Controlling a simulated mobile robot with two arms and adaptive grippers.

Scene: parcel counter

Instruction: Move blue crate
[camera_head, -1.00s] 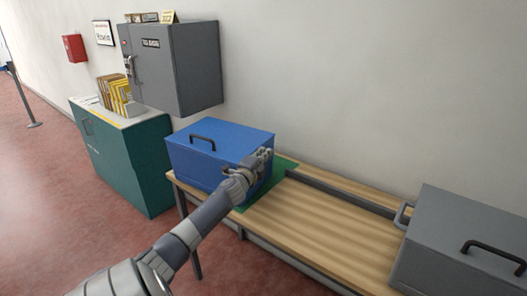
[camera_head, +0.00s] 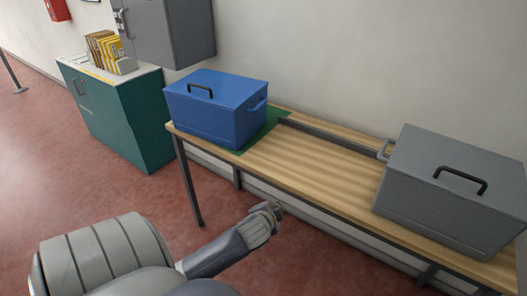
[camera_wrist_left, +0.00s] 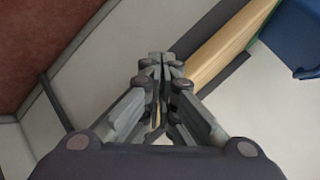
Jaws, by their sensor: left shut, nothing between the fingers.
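The blue crate (camera_head: 217,108) stands upright at the left end of the wooden bench, with a dark handle on its lid and a blue side handle facing right. It sits on or over a green patch (camera_head: 262,134) that shows along its right side. My left gripper (camera_head: 276,207) is shut and empty, in front of the bench and below its top, apart from the crate. In the left wrist view the fingers (camera_wrist_left: 166,58) meet at their tips, and a corner of the blue crate (camera_wrist_left: 292,40) shows at upper right. My right gripper is not in view.
A grey crate (camera_head: 452,190) with a dark lid handle stands at the right end of the bench (camera_head: 316,173). The bench top between the crates is clear, with a dark rail behind. A teal cabinet (camera_head: 120,120) stands at left, below a grey wall cabinet (camera_head: 170,32).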

